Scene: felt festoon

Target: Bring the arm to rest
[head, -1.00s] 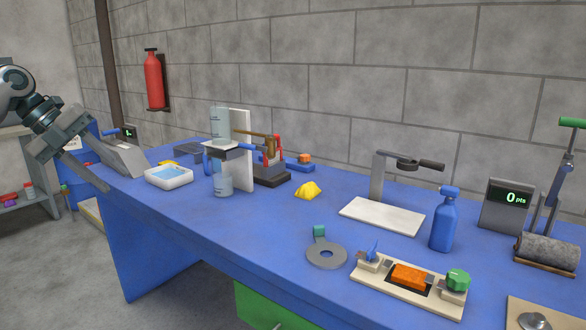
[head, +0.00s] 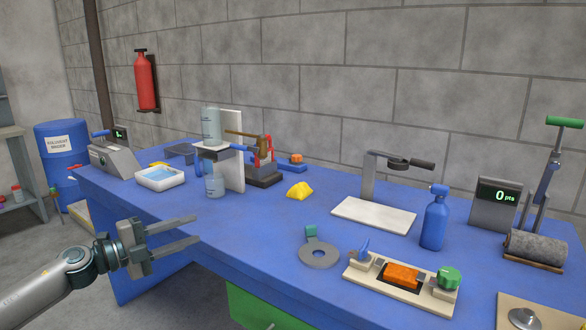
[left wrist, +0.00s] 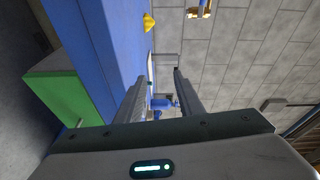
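My left gripper (head: 192,232) is in front of the blue table's (head: 262,216) near left edge in the head view. Its two fingers are apart, with nothing between them. In the left wrist view the same open fingers (left wrist: 162,95) point along the table, with a gap between them. My right gripper is in neither view.
A blue barrel (head: 62,172) stands behind.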

